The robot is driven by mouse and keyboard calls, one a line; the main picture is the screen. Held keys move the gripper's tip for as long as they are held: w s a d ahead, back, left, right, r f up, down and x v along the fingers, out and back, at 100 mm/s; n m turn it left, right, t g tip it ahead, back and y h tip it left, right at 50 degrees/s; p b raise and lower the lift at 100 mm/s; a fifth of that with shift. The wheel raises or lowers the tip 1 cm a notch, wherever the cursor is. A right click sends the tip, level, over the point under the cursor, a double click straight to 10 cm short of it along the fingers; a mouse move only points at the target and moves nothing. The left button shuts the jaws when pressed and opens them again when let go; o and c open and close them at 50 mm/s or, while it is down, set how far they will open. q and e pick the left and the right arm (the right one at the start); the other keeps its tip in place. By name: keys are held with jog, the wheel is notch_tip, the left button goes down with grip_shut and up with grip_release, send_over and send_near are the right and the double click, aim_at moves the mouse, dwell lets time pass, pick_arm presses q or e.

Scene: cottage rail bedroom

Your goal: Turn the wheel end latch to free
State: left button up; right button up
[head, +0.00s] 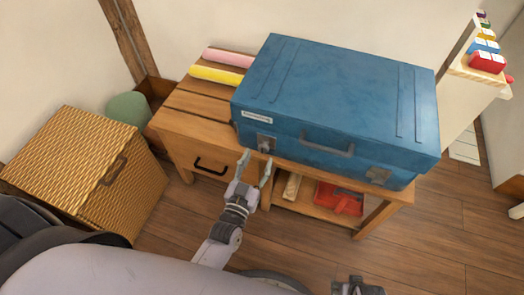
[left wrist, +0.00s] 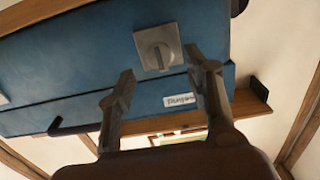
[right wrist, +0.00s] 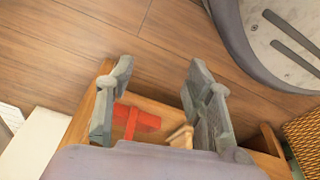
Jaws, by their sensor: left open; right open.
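A blue case (head: 330,105) lies flat on a wooden bench. Its front has a grey latch (head: 265,143) near the left end, another latch (head: 378,175) near the right end, and a dark handle (head: 327,143) between them. My left gripper (head: 256,162) is open just in front of the left latch. In the left wrist view this latch (left wrist: 158,46) is a square plate with a round turn knob, beyond and between the open fingers (left wrist: 160,68), apparently untouched. My right gripper (right wrist: 160,66) is open and empty, low in front of the bench.
The wooden bench (head: 182,123) has a drawer with a black handle (head: 210,168) and a shelf holding a red item (head: 338,198). Pink and yellow rolls (head: 215,73) lie left of the case. A wicker box (head: 85,170) stands at left.

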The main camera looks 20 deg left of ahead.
aim_at(263, 150)
pick_arm(q)
jog(key=shift+w, duration=2.25)
pick_arm(e)
jog(key=shift+w+r, duration=0.45)
jog(key=shift+r, duration=0.4)
pick_arm(q)
grip_shut()
